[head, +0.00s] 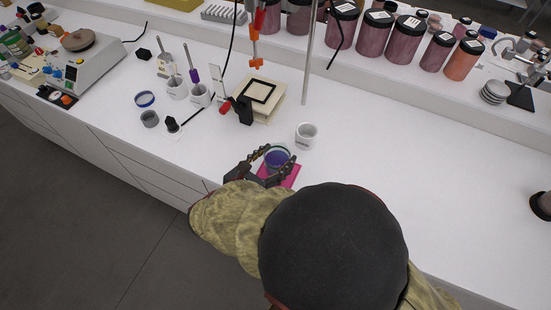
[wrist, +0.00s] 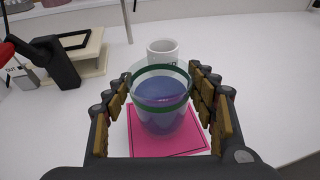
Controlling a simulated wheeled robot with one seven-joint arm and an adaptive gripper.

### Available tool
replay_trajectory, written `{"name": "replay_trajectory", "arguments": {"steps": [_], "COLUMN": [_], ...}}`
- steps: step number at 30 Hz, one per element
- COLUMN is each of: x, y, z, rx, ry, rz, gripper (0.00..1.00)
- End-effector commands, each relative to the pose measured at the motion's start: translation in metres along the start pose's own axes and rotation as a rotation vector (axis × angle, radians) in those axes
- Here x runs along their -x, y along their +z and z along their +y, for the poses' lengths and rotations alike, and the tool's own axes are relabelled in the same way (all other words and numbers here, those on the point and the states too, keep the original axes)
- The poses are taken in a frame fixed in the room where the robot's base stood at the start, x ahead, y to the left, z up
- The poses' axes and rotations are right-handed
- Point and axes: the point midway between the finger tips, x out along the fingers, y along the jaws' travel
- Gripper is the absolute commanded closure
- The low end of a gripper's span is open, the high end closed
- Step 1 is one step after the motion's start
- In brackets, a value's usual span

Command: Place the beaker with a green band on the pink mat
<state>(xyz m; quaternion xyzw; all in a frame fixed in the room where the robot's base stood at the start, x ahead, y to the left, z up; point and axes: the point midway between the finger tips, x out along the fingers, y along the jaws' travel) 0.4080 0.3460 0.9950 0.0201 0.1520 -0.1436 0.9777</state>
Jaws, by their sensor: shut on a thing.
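The beaker with a green band (wrist: 160,100) is clear and holds blue-purple contents. It is upright between the fingers of my gripper (wrist: 165,100), which is shut on it. In the wrist view the beaker appears over the pink mat (wrist: 150,150); I cannot tell whether its base touches the mat. In the head view the beaker (head: 277,158) and my gripper (head: 264,165) are at the front part of the white counter, with the pink mat (head: 291,177) showing beside and below them. Part of the mat is hidden by the beaker and my arm.
A white cup (head: 306,135) stands just behind the mat; it also shows in the wrist view (wrist: 162,50). A cream stand with a black frame (head: 258,95) is behind to the left. The counter to the right is clear.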

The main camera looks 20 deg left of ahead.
Motion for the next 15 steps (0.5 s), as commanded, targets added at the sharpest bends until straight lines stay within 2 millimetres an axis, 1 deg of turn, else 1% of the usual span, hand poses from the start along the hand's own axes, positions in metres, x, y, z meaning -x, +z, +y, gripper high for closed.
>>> {"name": "replay_trajectory", "arguments": {"steps": [1,3,11,15], "x": [-0.0005,-0.0002,0.0006,-0.0005], "y": [-0.0087,-0.0125,-0.0109,-0.0142], "z": [-0.0003,-0.0012,-0.0017,-0.0017], "rx": [-0.002,-0.001,-0.001,-0.001], "ry": [0.004,0.007,0.007,0.006], "rz": [-0.001,-0.001,-0.001,-0.001], "gripper": [0.82,0.82,0.82,0.82]}}
